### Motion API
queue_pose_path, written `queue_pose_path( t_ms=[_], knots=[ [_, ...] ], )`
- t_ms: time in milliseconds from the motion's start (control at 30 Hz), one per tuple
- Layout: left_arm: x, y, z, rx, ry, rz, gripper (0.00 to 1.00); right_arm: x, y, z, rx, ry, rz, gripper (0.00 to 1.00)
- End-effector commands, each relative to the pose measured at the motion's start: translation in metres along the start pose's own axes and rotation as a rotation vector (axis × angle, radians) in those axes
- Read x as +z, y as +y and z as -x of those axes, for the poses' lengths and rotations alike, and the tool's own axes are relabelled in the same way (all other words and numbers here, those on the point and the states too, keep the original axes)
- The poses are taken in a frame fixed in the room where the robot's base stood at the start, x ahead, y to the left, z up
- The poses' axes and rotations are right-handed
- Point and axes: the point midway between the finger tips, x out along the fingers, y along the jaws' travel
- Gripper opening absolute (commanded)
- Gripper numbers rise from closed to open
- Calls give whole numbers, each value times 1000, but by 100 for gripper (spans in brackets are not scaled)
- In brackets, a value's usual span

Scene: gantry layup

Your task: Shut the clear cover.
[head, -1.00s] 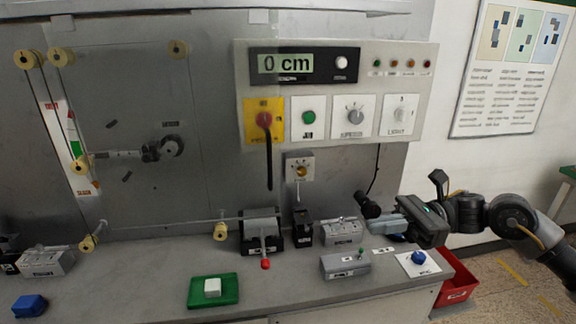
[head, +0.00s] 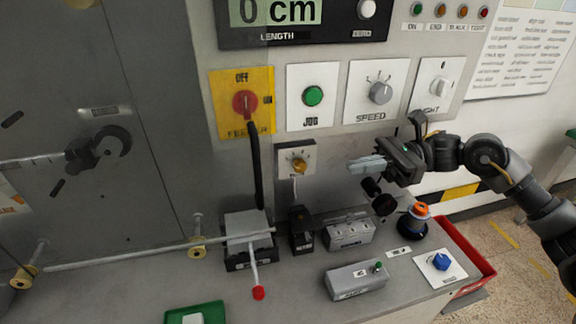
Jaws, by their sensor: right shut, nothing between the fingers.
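What looks like the clear cover (head: 75,70) is a faint-edged sheet at the left of the head view, over the grey panel with the roller arm (head: 100,148). I cannot tell whether it stands open or lies flat. Its left part is out of view. My right gripper (head: 366,164) is shut and empty, below the speed knob (head: 380,92). Its fingers point left, well to the right of the sheet and apart from it. My left gripper is not in view.
A control panel with a red feeder switch (head: 245,104) and green jog button (head: 312,96) is behind. Below are a clamp with a red-tipped lever (head: 258,292), small grey boxes (head: 357,280), an orange-topped blue item (head: 413,220) and a blue knob (head: 441,261). The front bench is partly clear.

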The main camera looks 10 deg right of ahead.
Motion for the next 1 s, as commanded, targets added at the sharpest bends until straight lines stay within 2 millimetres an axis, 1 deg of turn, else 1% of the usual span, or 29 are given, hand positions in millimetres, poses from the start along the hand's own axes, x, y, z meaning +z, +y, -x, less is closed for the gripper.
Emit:
queue_pose_path(
  t_ms=[167, 267, 367, 600, 700, 800, 900, 1000],
  knots=[
    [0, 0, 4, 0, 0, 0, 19, 2, -1, -7, 5, -1, 0, 0],
    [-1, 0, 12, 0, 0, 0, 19, 4, 0, -18, 6, -2, 0, 0],
    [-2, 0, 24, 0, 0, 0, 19, 6, 0, -35, 7, -3, 0, 0],
    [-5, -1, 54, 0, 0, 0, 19, 7, 1, -85, 4, -3, -2, 0],
    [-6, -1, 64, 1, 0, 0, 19, 6, 1, -103, 3, -3, -1, 0],
    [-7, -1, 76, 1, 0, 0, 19, 6, 1, -118, 2, -3, -1, 0],
    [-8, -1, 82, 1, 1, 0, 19, 5, 0, -129, 0, -2, -2, 0],
    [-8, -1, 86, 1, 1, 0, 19, 3, 0, -136, -1, -1, 0, 0]
  ],
)
